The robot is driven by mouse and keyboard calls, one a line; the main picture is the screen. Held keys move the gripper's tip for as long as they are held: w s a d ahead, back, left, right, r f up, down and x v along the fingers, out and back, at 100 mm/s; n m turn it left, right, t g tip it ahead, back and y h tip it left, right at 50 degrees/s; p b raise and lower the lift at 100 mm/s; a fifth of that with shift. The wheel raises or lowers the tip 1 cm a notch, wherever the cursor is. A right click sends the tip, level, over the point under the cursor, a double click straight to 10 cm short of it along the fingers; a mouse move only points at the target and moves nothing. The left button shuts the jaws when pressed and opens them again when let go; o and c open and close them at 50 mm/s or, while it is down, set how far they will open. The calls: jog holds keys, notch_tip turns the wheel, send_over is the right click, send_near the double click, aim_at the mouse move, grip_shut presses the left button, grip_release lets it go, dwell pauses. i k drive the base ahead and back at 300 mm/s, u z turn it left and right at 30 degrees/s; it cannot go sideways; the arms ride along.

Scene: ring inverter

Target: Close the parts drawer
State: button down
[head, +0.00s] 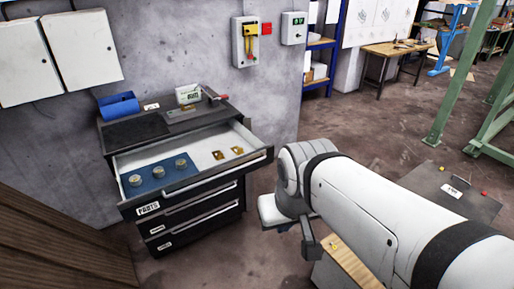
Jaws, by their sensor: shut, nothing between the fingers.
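The parts drawer (145,210) is the top drawer of a dark cabinet (108,139), and it stands pulled out. Its front carries a "PARTS" label and a long pale handle (218,174). Inside, several round metal parts (158,171) sit on a blue mat at the left, and small brass pieces (219,155) lie at the right. My gripper (311,248) is to the right of the drawer front, apart from it. Its dark fingers are shut and hold nothing. My arm hides part of the gripper.
The lower drawers (195,214) are shut. A blue bin (119,106) and a small device (188,94) stand on the cabinet top. Brown wooden boards (60,245) are at the lower left. A table with a wooden edge (349,264) is below my arm. Floor shows between cabinet and gripper.

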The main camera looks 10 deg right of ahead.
aim_at(202, 172)
jog(key=z, duration=0.05)
jog(key=i, duration=1)
jog(key=u, duration=0.05)
